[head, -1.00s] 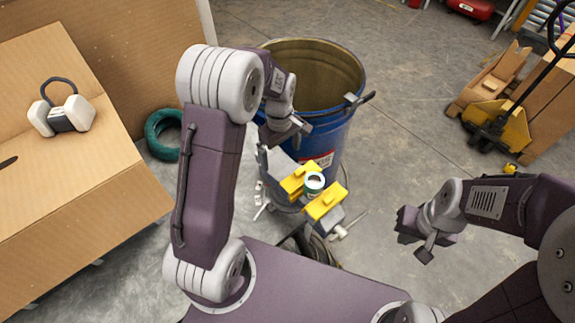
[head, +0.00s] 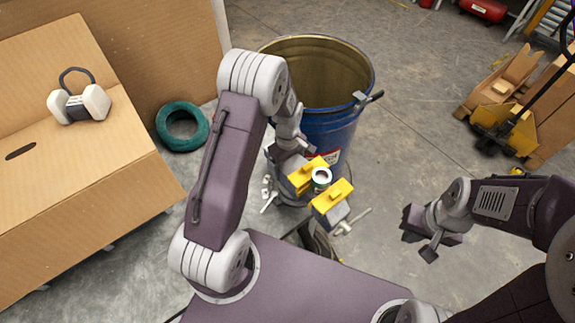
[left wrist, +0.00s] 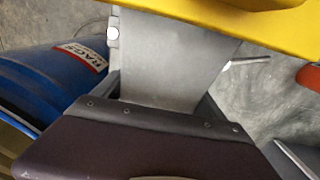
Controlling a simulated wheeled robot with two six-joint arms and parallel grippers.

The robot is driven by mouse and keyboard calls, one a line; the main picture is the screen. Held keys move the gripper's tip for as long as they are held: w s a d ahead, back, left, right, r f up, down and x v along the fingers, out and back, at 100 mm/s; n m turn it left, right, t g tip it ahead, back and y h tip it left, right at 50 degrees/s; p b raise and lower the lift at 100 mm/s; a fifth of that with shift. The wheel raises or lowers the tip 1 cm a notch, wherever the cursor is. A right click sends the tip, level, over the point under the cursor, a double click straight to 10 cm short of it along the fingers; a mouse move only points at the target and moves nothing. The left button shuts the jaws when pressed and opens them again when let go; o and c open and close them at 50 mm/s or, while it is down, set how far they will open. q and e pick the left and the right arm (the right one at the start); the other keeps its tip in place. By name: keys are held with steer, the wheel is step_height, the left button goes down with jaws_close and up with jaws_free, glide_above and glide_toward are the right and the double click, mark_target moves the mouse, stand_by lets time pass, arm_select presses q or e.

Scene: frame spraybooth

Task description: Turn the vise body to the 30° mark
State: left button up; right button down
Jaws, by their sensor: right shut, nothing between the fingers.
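The vise (head: 330,203) has two yellow jaws on a grey body, with a small white-and-teal cylinder (head: 321,178) between them. It stands in front of the blue drum. My left gripper (head: 288,163) is at the vise's back left, close to the left yellow jaw. In the left wrist view, the grey vise body (left wrist: 175,62) lies between dark finger parts under a yellow jaw (left wrist: 240,18); I cannot tell whether they grip it. My right gripper (head: 418,243) is shut and empty, to the right of the vise and apart from it. No angle marks are readable.
The open blue drum (head: 325,128) stands right behind the vise and my left gripper. A cardboard box (head: 90,180) is at left, with a green ring (head: 182,126) beside it. A yellow pallet truck (head: 515,135) is at far right.

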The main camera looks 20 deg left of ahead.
arm_select(q)
steer(key=c, duration=1.3)
steer(key=shift+s+a+n, duration=0.15)
steer(key=shift+n, duration=0.25)
steer(key=shift+s+a+n, duration=0.1)
steer(key=shift+s+n, duration=0.25)
steer(key=shift+n, duration=0.55)
steer(key=shift+s+a+n, duration=0.1)
steer(key=shift+s+n, duration=0.2)
steer(key=shift+n, duration=0.45)
steer(key=shift+s+n, duration=0.3)
steer(key=shift+n, duration=0.45)
steer(key=shift+s, duration=0.1)
steer(key=o, duration=2)
